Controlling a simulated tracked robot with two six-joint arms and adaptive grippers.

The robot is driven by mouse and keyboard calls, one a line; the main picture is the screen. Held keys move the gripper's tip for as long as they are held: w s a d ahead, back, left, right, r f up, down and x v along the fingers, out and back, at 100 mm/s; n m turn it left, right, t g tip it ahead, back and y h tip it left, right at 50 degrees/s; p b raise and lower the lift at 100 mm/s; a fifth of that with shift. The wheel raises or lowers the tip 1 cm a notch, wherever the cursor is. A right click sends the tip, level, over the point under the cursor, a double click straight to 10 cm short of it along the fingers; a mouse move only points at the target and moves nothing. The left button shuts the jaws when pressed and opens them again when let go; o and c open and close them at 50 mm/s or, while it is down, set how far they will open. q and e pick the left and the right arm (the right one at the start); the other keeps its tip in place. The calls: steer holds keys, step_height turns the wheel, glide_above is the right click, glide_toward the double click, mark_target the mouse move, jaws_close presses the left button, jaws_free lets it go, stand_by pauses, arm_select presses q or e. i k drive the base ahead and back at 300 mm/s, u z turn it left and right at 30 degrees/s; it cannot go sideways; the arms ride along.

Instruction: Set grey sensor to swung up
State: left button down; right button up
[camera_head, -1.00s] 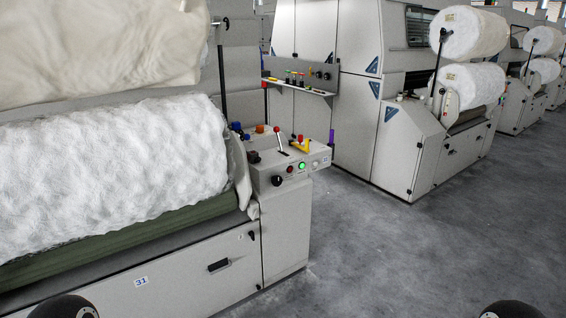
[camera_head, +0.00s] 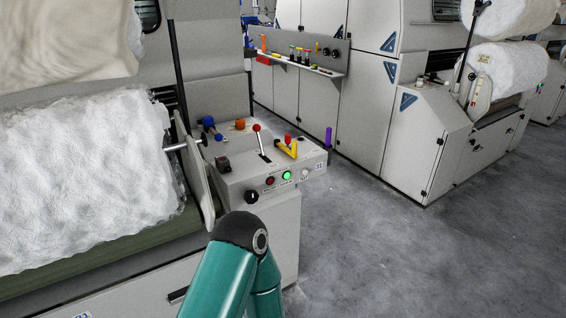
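A short grey rod (camera_head: 184,146) sticks out at the right end of the white fibre roll (camera_head: 80,165), beside an upright grey plate (camera_head: 196,185). It may be the grey sensor, but I cannot be sure. The rod looks roughly level. Next to it is the control panel (camera_head: 235,178) with a red-tipped lever, a yellow handle, blue and orange knobs, and a lit green button (camera_head: 287,175). A teal arm of mine rises from the bottom in front of the cabinet. Neither of my grippers shows.
A purple cylinder (camera_head: 328,137) stands at the panel's right edge. Behind is a shelf (camera_head: 300,65) with small coloured items. Another machine (camera_head: 425,130) with white rolls stands at the right. The grey floor (camera_head: 410,250) between them is clear.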

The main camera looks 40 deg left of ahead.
mark_target(222, 163)
steer(key=u, duration=0.2)
steer(key=i, duration=1.4)
steer(key=u, duration=1)
steer(key=i, duration=0.25)
steer(key=z, duration=0.05)
steer(key=k, duration=0.95)
steer(key=u, duration=0.15)
steer(key=i, duration=0.95)
steer(key=z, duration=0.05)
